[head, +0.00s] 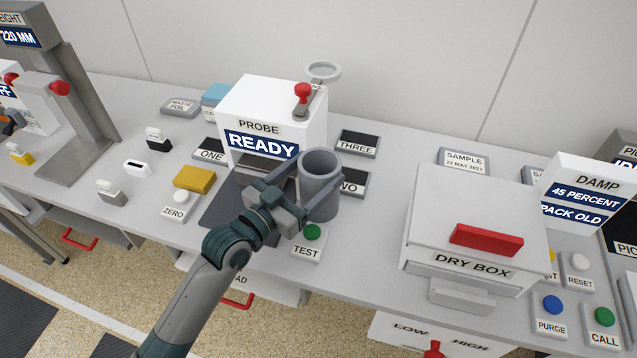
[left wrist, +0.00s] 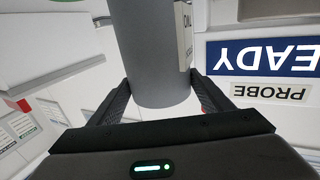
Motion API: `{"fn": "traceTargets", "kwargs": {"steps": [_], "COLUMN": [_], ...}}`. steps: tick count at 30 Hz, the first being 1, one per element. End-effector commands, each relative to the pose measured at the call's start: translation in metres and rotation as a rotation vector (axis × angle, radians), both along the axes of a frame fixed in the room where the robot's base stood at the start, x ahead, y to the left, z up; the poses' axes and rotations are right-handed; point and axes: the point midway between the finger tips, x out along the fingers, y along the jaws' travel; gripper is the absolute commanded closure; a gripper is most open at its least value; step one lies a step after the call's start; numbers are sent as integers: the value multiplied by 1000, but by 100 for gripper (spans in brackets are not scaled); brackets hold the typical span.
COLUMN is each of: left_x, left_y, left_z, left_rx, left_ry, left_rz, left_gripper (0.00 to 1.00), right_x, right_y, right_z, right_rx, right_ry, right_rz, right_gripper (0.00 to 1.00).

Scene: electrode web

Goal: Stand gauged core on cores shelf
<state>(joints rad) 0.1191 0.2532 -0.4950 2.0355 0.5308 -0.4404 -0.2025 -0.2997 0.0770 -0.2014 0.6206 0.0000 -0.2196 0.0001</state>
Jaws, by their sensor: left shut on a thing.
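A grey hollow core (head: 320,190) stands upright in my left gripper (head: 296,196), in front of the probe unit. The gripper is shut on its side. In the left wrist view, the core (left wrist: 150,50) sits between the two fingers (left wrist: 158,104). Whether its lower end touches the bench cannot be told. No shelf labelled for cores can be made out. My right gripper is not in view.
The white probe unit (head: 270,118) reads READY. Labelled pads ONE (head: 210,151), TWO (head: 354,184) and THREE (head: 357,143) lie around it. A green TEST button (head: 312,233) is just below the core. A dry box (head: 470,225) stands to the right.

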Motion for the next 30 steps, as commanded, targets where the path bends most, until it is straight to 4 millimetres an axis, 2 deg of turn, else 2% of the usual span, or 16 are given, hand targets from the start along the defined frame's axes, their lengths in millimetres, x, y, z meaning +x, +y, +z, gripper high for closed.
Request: {"fn": "traceTargets", "kwargs": {"steps": [8, 16, 20, 30], "left_x": [0, 1, -21, -80], "left_y": [0, 0, -8, -29], "left_z": [7, 41, 55, 92], "left_rx": [-2, -3, -5, -4], "left_ry": [-4, -7, -3, -3], "left_rz": [0, 1, 0, 1], "left_gripper": [85, 85, 85, 85], "right_x": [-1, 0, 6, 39], "right_y": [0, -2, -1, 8], "right_z": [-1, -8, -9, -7], "right_rx": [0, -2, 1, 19], "right_ry": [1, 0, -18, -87], "right_rz": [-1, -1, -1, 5], "right_gripper": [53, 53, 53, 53]}}
